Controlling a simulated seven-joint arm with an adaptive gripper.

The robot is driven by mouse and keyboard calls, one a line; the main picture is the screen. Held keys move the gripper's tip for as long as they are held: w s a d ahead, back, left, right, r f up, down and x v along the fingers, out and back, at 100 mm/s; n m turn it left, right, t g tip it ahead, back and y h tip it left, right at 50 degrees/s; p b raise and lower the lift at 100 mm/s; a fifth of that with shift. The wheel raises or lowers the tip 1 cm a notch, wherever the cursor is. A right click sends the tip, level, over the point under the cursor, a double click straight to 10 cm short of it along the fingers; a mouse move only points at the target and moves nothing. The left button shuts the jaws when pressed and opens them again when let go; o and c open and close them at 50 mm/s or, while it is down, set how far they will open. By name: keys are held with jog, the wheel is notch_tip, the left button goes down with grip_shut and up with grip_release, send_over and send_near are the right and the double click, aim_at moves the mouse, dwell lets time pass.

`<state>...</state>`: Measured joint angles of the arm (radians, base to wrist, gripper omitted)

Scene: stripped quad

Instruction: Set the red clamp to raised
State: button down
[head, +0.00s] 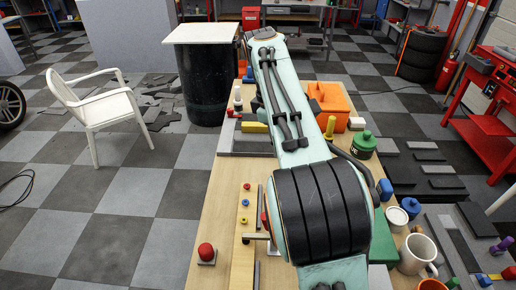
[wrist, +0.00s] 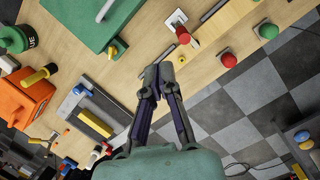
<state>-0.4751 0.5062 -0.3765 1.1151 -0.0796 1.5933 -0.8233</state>
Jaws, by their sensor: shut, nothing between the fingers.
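The red clamp (wrist: 182,35) shows in the wrist view as a red grip on a lever, set on a pale metal plate on the wooden bench. I cannot tell from this angle how far its lever is tilted. In the head view, only a bit of red (head: 264,218) that seems to be it shows beside my arm, which covers the rest. My gripper (wrist: 158,78) is shut and empty in the wrist view, its tips apart from the clamp and below it in the picture. My arm hides the gripper in the head view.
A red button (wrist: 229,61) and a green button (wrist: 268,30) stand near the bench edge. A green case (wrist: 90,22), a yellow-handled part (wrist: 40,75), an orange box (wrist: 20,97) and a grey plate (wrist: 82,108) lie to the left. The bench (head: 218,200) is bare in places.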

jog(key=a+f+n+h, duration=0.3)
jog(key=a+f, duration=1)
jog(key=f, duration=0.1)
jog(key=shift+a+f+n, duration=0.15)
jog(key=shift+a+n, duration=0.15)
jog(key=shift+a, duration=0.05)
jog(key=shift+w+d+f, duration=0.1)
send_over(254, 234)
jog(key=a, duration=0.1)
notch_tip(254, 234, down, 8)
jog(key=shift+w, duration=0.15)
jog(key=shift+d, duration=0.45)
jog(key=shift+d+r, duration=0.1)
jog(key=shift+r, duration=0.1)
jog(key=shift+d+r, duration=0.1)
jog(key=shift+d, duration=0.1)
